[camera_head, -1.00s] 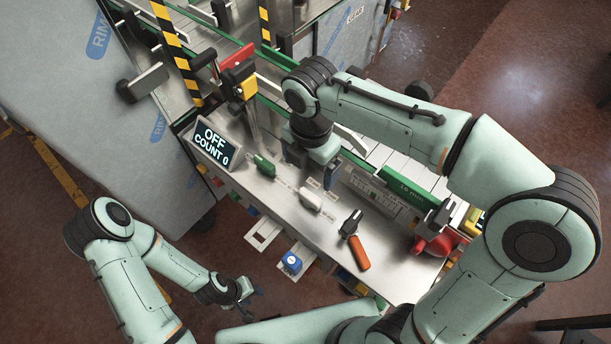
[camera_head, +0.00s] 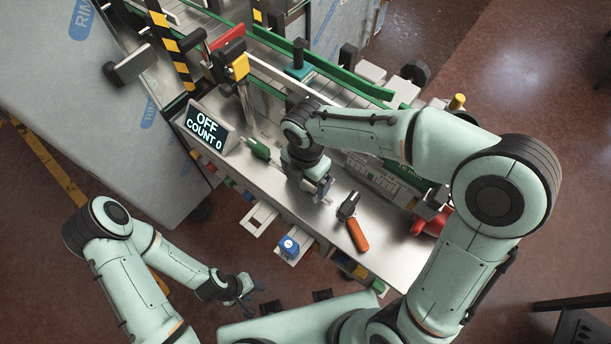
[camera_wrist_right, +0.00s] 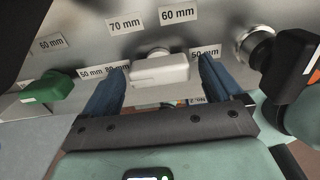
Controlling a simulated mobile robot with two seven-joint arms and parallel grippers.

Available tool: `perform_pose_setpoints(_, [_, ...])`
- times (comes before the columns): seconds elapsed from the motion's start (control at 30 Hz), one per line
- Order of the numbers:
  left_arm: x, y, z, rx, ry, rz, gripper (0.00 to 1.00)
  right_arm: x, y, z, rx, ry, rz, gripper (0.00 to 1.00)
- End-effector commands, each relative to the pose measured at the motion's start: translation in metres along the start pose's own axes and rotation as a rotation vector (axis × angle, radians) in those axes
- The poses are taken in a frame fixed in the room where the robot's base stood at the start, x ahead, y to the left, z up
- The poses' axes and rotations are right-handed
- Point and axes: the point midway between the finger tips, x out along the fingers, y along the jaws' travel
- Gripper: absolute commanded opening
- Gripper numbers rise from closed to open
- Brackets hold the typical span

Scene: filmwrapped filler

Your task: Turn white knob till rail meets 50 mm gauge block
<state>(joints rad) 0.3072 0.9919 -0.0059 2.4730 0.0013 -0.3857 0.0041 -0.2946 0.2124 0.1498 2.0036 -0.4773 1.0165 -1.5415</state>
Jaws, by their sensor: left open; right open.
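The white knob (camera_wrist_right: 158,69) sits on the metal panel in the right wrist view, between the two blue fingers of my right gripper (camera_wrist_right: 160,86). The gripper is open, with a visible gap on each side of the knob. In the head view my right gripper (camera_head: 318,188) is over the panel and hides the knob. A green rail (camera_head: 322,63) runs along the conveyor at the back. I cannot tell which piece is the 50 mm gauge block. My left gripper (camera_head: 247,288) is open and empty, off the machine at lower left.
A display (camera_head: 210,127) reads OFF, COUNT 0. Labels (camera_wrist_right: 178,15) mark the panel.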

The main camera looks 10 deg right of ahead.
Motion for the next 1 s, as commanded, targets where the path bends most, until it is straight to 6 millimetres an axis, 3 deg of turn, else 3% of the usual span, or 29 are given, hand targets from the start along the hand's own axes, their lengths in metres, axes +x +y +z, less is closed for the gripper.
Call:
perform_pose_setpoints(0.13, [-0.0002, 0.0001, -0.0002, 0.000, 0.000, 0.000, 0.43, -0.0003, 0.0000, 0.0002, 0.000, 0.000, 0.000, 0.93])
perform_pose_setpoints(0.3, [-0.0002, 0.0001, -0.0002, 0.000, 0.000, 0.000, 0.43, -0.0004, 0.0001, 0.0001, 0.000, 0.000, 0.000, 0.37])
perform_pose_setpoints(0.67, [0.0003, -0.0002, 0.0002, 0.000, 0.000, 0.000, 0.43, 0.0002, 0.0001, -0.0001, 0.026, 0.001, 0.000, 0.37])
perform_pose_setpoints(1.0, [0.0034, -0.0019, 0.0018, -0.001, -0.003, -0.001, 0.43, 0.0009, 0.0007, -0.0003, 0.226, 0.001, 0.000, 0.37])
